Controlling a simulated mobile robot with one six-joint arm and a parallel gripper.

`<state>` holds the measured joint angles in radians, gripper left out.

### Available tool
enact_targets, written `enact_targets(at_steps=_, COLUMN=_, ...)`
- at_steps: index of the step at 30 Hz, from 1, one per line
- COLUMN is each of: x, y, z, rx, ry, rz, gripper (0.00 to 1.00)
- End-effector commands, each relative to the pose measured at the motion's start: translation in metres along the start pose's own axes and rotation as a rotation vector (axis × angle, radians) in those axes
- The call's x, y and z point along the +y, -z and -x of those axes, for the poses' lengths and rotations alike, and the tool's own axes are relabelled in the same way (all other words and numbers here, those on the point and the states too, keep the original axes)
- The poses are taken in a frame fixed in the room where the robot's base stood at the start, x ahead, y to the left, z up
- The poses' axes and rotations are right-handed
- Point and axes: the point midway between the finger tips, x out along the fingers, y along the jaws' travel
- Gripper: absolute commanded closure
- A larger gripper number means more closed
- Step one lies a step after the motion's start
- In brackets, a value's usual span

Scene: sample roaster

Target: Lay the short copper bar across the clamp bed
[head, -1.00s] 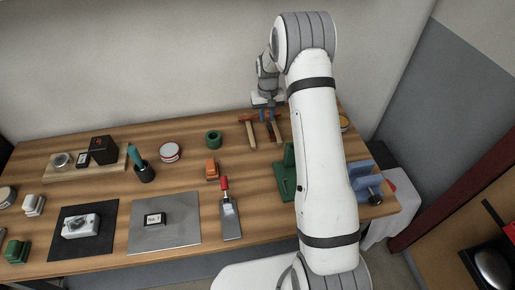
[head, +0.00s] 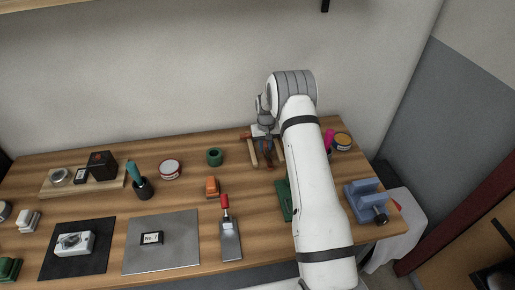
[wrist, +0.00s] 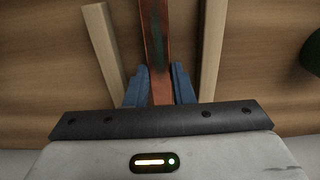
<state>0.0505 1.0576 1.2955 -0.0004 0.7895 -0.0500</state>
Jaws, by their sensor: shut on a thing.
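My gripper (head: 267,151) is low over the back of the wooden table. In the wrist view its blue fingers (wrist: 158,85) are shut on a copper bar (wrist: 156,25) with a dark greenish patch. The bar runs away from the fingers between two pale wooden strips; whether it touches the table is unclear. In the head view the bar is mostly hidden by my gripper. A blue clamp-like block (head: 363,196) with a dark knob stands at the right table edge. A green fixture (head: 283,200) is partly hidden behind my arm. I cannot tell which is the clamp bed.
The wooden strips (head: 253,153) flank my gripper. A green ring (head: 214,156), an orange block (head: 211,187) and a red-handled scraper (head: 229,236) lie to the left. A pink item (head: 329,138) and a round tin (head: 342,141) are at the back right.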

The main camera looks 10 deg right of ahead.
Motion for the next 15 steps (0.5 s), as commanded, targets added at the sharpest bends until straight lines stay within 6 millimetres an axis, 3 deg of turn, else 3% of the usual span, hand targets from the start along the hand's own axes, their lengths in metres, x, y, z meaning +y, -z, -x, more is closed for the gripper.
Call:
enact_targets(at_steps=3, x=0.0003, y=0.0007, z=-0.0093, rx=0.002, ry=0.000, rz=0.000, gripper=1.00)
enact_targets(at_steps=13, x=0.0005, y=0.0006, z=-0.0139, rx=0.002, ry=0.000, rz=-0.001, gripper=1.00)
enact_targets(at_steps=14, x=0.0005, y=0.0001, z=-0.0137, rx=0.001, ry=0.000, rz=-0.001, gripper=0.77)
enact_targets(at_steps=15, x=0.0005, y=0.0001, z=-0.0131, rx=0.001, ry=0.000, rz=-0.001, gripper=0.74)
